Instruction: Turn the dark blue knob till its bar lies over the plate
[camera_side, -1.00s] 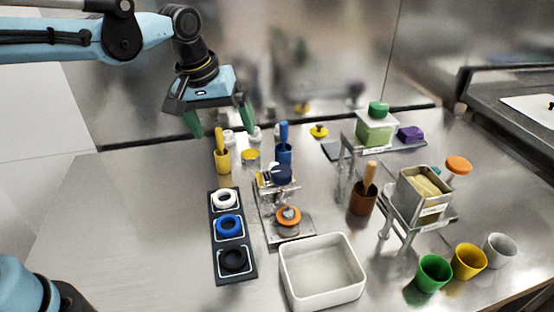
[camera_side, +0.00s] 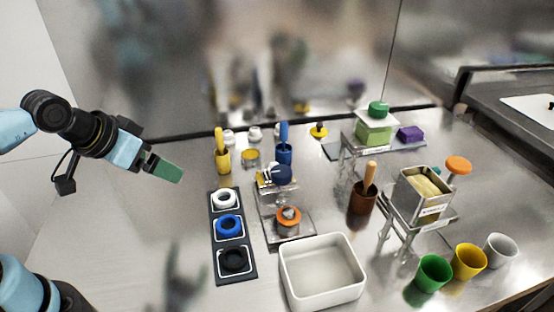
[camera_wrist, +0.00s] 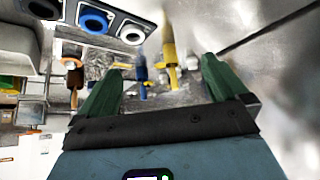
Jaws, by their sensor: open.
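The dark blue knob (camera_side: 282,174) sits on a small metal stand (camera_side: 266,215) in the middle of the side view. A pale and yellow piece lies at its left; the knob's bar and the plate are too small to tell apart. My gripper (camera_side: 172,172) is in the air to the left of the knob, well apart from it, with its green fingers pointing right. In the wrist view the green fingers of my gripper (camera_wrist: 160,85) are spread with nothing held between them. I cannot pick out the dark blue knob in the wrist view.
A dark tray (camera_side: 250,265) holds white, blue and black rings. Yellow (camera_side: 223,160) and blue (camera_side: 285,153) cups with handles stand behind the stand. An orange knob (camera_side: 288,215) is at its front. A white bin (camera_side: 322,270) is in front, metal racks to the right.

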